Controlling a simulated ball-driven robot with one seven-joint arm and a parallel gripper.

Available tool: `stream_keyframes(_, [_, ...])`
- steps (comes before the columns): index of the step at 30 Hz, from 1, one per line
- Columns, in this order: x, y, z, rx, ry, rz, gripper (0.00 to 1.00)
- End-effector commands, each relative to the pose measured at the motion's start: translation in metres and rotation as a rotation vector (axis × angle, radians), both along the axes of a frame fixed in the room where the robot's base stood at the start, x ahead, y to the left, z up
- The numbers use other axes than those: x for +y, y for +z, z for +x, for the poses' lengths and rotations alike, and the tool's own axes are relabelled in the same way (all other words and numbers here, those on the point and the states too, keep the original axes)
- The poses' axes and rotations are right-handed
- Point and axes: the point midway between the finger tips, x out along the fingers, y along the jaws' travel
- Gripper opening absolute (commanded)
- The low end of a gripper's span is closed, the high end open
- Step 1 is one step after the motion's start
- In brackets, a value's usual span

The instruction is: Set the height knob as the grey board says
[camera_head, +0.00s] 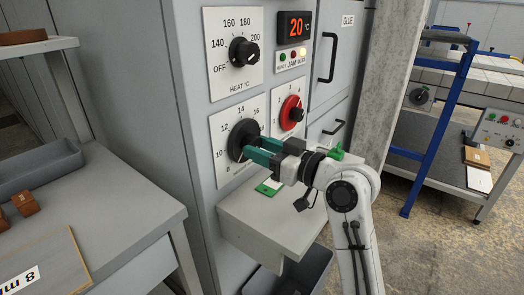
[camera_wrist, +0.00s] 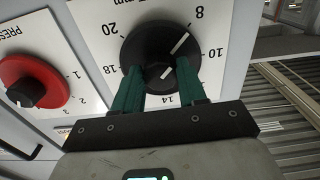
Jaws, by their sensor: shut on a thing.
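The height knob (camera_head: 243,138) is a large black dial on a white scale plate on the grey cabinet. My gripper (camera_head: 247,152) reaches it from the right, its green fingers shut on it. In the wrist view the fingers (camera_wrist: 158,85) lie on either side of the knob (camera_wrist: 150,45). A white line on the knob slants to the upper right, towards the 8. The fingers hide some numbers. A grey-brown board (camera_head: 50,262) lies on the left bench.
The heat knob (camera_head: 244,52) is above, and the red pressure knob (camera_head: 291,113) is close beside the height knob. A small grey shelf (camera_head: 270,222) with a green-edged card juts out below my gripper. A concrete pillar (camera_head: 385,85) stands to the right.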

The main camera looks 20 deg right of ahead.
Motion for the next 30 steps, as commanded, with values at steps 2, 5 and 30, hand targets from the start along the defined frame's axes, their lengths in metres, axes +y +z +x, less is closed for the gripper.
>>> stream_keyframes(2, [0.001, -0.003, 0.0, 0.007, 0.002, -0.003, 0.11])
stream_keyframes(5, [0.001, -0.003, 0.0, 0.007, 0.002, -0.003, 0.11])
stream_keyframes(30, [-0.012, -0.001, -0.02, 0.003, -0.003, 0.001, 0.65])
